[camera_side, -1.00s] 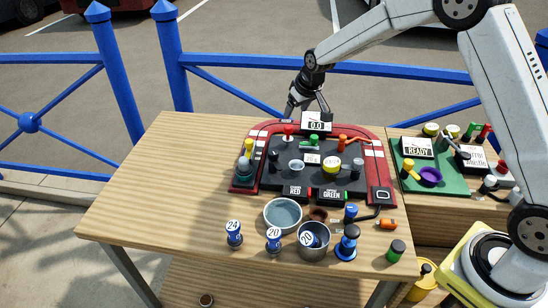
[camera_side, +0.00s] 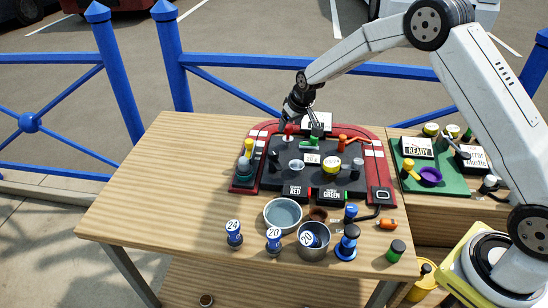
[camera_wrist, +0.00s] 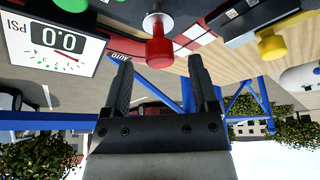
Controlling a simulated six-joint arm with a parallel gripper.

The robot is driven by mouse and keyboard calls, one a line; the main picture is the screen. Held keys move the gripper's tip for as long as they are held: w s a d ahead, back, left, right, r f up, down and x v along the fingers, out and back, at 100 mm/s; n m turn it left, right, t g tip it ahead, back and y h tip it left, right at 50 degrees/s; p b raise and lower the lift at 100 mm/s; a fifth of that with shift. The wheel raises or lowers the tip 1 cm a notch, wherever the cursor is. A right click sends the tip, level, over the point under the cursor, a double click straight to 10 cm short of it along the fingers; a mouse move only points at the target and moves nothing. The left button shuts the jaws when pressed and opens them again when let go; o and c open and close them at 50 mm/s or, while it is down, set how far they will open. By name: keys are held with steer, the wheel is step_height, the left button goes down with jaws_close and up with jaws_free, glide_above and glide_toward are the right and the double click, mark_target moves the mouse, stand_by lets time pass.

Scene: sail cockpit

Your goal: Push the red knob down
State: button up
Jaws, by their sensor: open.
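In the side view the red knob (camera_side: 288,130) stands at the back left of the dark board (camera_side: 316,177). My gripper (camera_wrist: 160,75) is open, its two fingers apart with the knob lined up between and beyond their tips in the wrist view. In the side view my gripper (camera_side: 303,131) is low over the back of the board, close to the knob. I cannot tell whether it touches the knob.
A gauge display (camera_wrist: 60,45) reading 0.0 stands beside the knob, partly behind my gripper in the side view. A yellow knob (camera_wrist: 271,44) is on the knob's other side. An orange-red lever (camera_side: 343,139) lies to the right. Bowls and stamps occupy the front; the table's left is clear.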

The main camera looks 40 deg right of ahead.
steer(key=shift+x, duration=0.75)
jaws_close()
